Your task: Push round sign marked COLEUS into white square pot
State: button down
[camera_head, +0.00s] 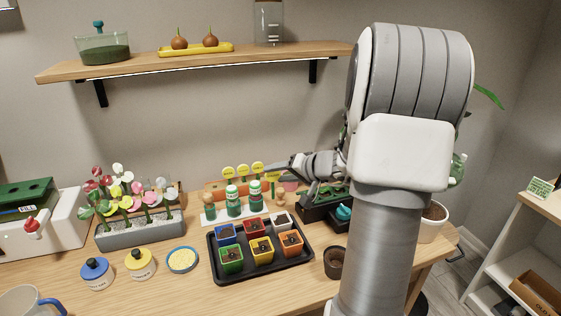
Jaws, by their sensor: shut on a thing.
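My gripper (276,171) reaches in from the right, behind the black tray, and is shut on a round yellow sign (271,177). The sign is held by its upper part, with its stem hanging down. Its lettering is too small to read, so I cannot confirm COLEUS. The white square pot (282,222) stands at the back right of the black tray (248,279), filled with dark soil. The sign is above and behind this pot, apart from it. Three similar round yellow signs (243,170) stand in an orange-brown holder to the left of my gripper.
Red (253,232), blue (227,238), green, yellow and orange pots share the tray. Green-and-white bottles (232,203) stand behind it. A dark round pot (334,262) is at its right. A flower planter (140,234) is at left. My arm hides the right side.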

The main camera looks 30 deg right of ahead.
jog(key=shift+s+f, duration=0.2)
jog(key=shift+s, duration=0.2)
notch_tip(320, 180, down, 5)
jog(key=shift+f+b, duration=0.1)
jog(key=shift+b, duration=1)
jog(key=shift+b, duration=1.3)
jog(key=shift+f+b, duration=1.85)
jog(key=shift+b, duration=1)
dwell(0.3)
grip_release()
dwell(0.3)
jog(key=shift+a+r+p, duration=0.1)
jog(key=shift+r+p, duration=1.3)
jog(key=shift+r, duration=2.15)
